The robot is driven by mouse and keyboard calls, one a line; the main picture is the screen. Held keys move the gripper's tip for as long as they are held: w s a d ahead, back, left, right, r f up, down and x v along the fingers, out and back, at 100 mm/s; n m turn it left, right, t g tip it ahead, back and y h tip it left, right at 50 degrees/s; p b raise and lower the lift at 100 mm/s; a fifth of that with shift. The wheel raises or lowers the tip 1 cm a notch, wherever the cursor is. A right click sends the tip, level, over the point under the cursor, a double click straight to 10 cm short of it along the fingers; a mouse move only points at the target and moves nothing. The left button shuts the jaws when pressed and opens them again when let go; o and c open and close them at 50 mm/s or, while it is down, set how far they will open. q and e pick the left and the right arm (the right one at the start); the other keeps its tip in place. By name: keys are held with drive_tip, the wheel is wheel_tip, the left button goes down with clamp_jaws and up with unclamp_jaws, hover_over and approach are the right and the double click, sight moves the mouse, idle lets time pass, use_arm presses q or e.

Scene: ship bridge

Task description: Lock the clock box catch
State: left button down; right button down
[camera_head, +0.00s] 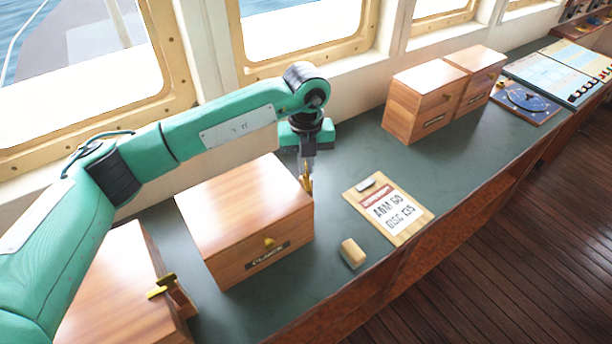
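The clock box (245,200) is a wooden box with a dark label reading something like "CLOCK" (268,256) and a brass knob (268,243) on its front. An upright brass piece (307,184), apparently the catch, shows at its right side. My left gripper (306,172) reaches over from behind and points down at this brass piece, its tips at or touching it. The fingers look close together, but I cannot tell whether they grip the brass. The catch's lower part and fixing are not clear. My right gripper is not in view.
Another wooden box (115,300) with a brass fitting (160,287) stands at lower left. A clipboard (390,210) and a small wooden block (352,254) lie right of the clock box. Two wooden boxes (425,98) stand further back. Dark green counter (345,150) is bare between them.

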use_arm(q)
drive_tip(key=m+b, duration=0.3)
drive_tip(key=b, duration=0.2)
drive_tip(key=m+b, duration=0.4)
drive_tip(key=shift+w+f+b, duration=0.1)
drive_tip(key=shift+f+b, duration=0.1)
drive_tip(key=shift+b, duration=0.15)
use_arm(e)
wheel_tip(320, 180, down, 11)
use_arm(q)
drive_tip(key=m+b, duration=0.2)
drive_tip(key=m, duration=0.1)
drive_tip(key=shift+r+m+b, duration=0.15)
drive_tip(key=shift+m+b, duration=0.15)
drive_tip(key=shift+b, duration=0.1)
drive_tip(key=shift+r+m+b, duration=0.15)
drive_tip(key=shift+m+b, duration=0.6)
drive_tip(key=shift+m, duration=0.35)
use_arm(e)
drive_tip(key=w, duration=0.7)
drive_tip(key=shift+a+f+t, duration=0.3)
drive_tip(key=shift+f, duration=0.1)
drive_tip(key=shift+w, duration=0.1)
use_arm(q)
drive_tip(key=c, duration=1.6)
unclamp_jaws()
drive_tip(key=shift+r, duration=0.1)
